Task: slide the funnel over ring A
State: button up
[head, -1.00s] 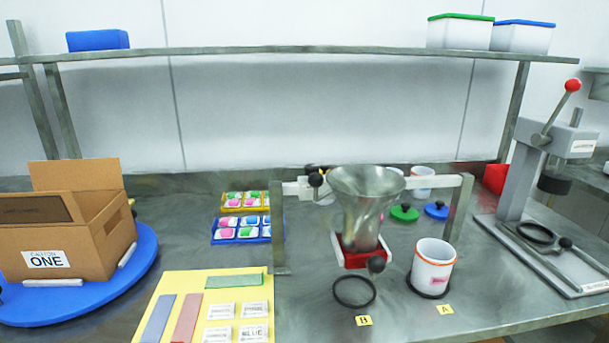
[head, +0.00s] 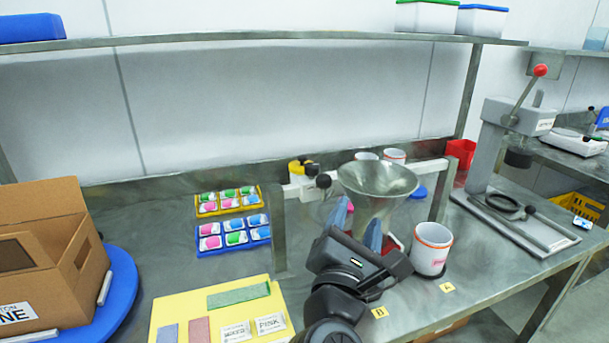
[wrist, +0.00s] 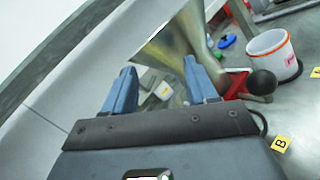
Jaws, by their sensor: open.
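The metal funnel (head: 378,178) sits on a red carriage (wrist: 236,84) hung from a white rail, above and behind label B (head: 379,312). A black knob (wrist: 262,83) sticks out from the carriage. My gripper (head: 356,220) is open in front of the funnel's lower cone, its blue fingers spread. In the wrist view the funnel (wrist: 180,38) rises behind the fingertips; I cannot tell whether they touch it. Ring A (head: 437,273), black, lies by label A (head: 447,287), under a white cup with an orange rim (head: 432,250). Ring B is mostly hidden behind my gripper.
A metal post (head: 278,232) carries the rail at left, another (head: 440,193) at right. Blue (head: 232,234) and yellow trays of packets lie left. A lever press (head: 500,150) stands right of the cup. A yellow board (head: 205,310) lies front left. A shelf runs above.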

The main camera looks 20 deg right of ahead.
aim_at(322, 186)
jog(key=w+a+m, duration=0.1)
jog(key=w+a+r+m+y, duration=0.1)
jog(key=w+a, duration=0.1)
jog(key=w+a+m+y, duration=0.1)
jog(key=w+a+m, duration=0.1)
jog(key=shift+w+r+g, duration=0.25)
jog(key=shift+r+g, duration=0.1)
jog(key=shift+g, duration=0.05)
jog(key=p+x, duration=0.2)
jog(key=x, duration=0.5)
jog(key=shift+w+d+f, duration=0.1)
jog(key=shift+d, duration=0.05)
jog(key=shift+c, duration=0.3)
grip_shut()
